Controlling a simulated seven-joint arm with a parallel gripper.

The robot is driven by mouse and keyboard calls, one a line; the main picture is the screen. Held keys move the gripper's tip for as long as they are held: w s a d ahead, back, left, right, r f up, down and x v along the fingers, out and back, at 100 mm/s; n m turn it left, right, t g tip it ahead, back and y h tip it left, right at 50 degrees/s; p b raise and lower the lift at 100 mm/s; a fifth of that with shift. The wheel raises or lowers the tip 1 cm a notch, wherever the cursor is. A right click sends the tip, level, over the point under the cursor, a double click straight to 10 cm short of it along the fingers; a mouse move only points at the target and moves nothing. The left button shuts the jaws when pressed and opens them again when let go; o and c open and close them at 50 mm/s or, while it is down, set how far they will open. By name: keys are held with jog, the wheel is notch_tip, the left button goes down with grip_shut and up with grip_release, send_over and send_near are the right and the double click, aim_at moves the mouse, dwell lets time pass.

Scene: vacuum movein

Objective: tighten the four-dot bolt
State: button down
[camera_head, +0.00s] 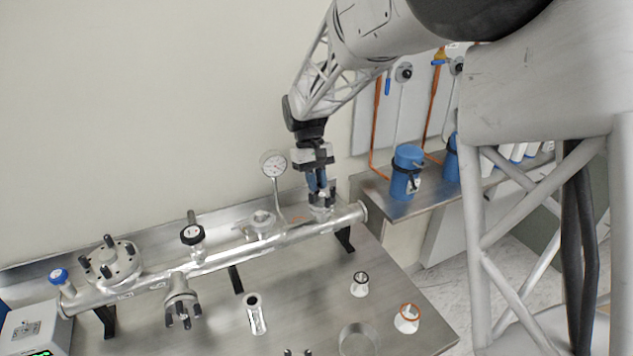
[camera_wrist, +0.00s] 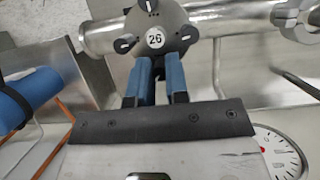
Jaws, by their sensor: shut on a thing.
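A round grey flange (camera_wrist: 165,22) with a "26" label stands on the steel pipe; in the head view the flange (camera_head: 322,203) is at the pipe's right end. Black bolts ring it: one at the top (camera_wrist: 148,5), one at left (camera_wrist: 124,44), one at right (camera_wrist: 193,33). Dot marks are too small to read. My gripper (camera_wrist: 158,68) has its blue fingers shut at the flange's near edge, on what seems to be a bolt hidden between them. In the head view my gripper (camera_head: 320,188) points down onto the flange.
A dial gauge (camera_head: 273,164) stands close left of my gripper. Another flange with upright bolts (camera_head: 110,262) is at the pipe's left. Blue canisters (camera_head: 407,172) stand on a shelf at right. Small fittings (camera_head: 407,318) lie on the steel table's front.

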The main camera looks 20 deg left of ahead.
jog(key=shift+m, duration=0.7)
jog(key=c, duration=1.4)
grip_release()
jog(key=v, duration=0.7)
jog(key=shift+w+r, duration=0.25)
jog(key=shift+r, duration=0.1)
